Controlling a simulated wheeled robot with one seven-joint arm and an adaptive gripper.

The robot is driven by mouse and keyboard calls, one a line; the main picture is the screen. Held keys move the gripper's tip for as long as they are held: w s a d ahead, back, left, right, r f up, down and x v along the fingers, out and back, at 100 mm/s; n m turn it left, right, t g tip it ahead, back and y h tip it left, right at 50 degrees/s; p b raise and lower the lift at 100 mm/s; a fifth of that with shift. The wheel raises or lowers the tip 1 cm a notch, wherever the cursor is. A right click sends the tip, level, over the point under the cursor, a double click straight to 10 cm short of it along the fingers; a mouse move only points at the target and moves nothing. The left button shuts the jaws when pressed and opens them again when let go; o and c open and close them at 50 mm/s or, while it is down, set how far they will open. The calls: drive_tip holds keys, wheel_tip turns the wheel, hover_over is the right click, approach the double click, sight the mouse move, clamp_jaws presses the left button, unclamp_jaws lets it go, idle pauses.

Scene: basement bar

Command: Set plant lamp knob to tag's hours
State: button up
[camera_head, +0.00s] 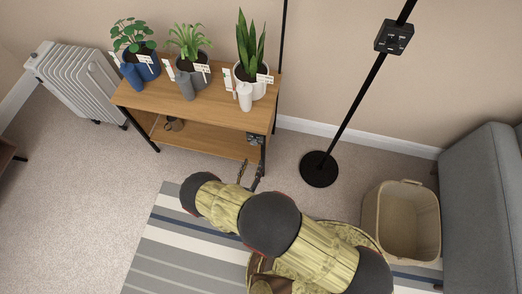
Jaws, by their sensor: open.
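A black control box (394,37) with small pale markings is fixed on a slanting black lamp pole (362,92). A second small dark box (255,138) with pale markings is at the right end of the wooden shelf table (205,104). I cannot tell which box has the plant lamp knob, nor its setting. White tags stand at the left plant (145,59), the middle plant (202,68) and the right plant (264,78); their writing is too small to read. My gripper (252,170) is open and empty, just below the second box and apart from it.
A round black lamp base (319,169) and a beige basket (408,222) are to the right, near a grey sofa (480,205). A white radiator (80,82) is at left.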

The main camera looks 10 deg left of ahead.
sight(253, 144)
drive_tip(key=shift+n+t+y, duration=0.4)
drive_tip(key=shift+y, duration=0.2)
drive_tip(key=w, duration=0.2)
drive_tip(key=w+a+b, duration=0.1)
drive_tip(key=w, duration=0.1)
drive_tip(key=w+r+b, duration=0.1)
drive_tip(key=w, duration=0.1)
drive_tip(key=shift+w+a, duration=0.2)
drive_tip(key=shift+w, duration=0.2)
drive_tip(key=shift+w+r, duration=0.15)
drive_tip(key=shift+w, duration=0.55)
drive_tip(key=shift+c, duration=0.2)
clamp_jaws()
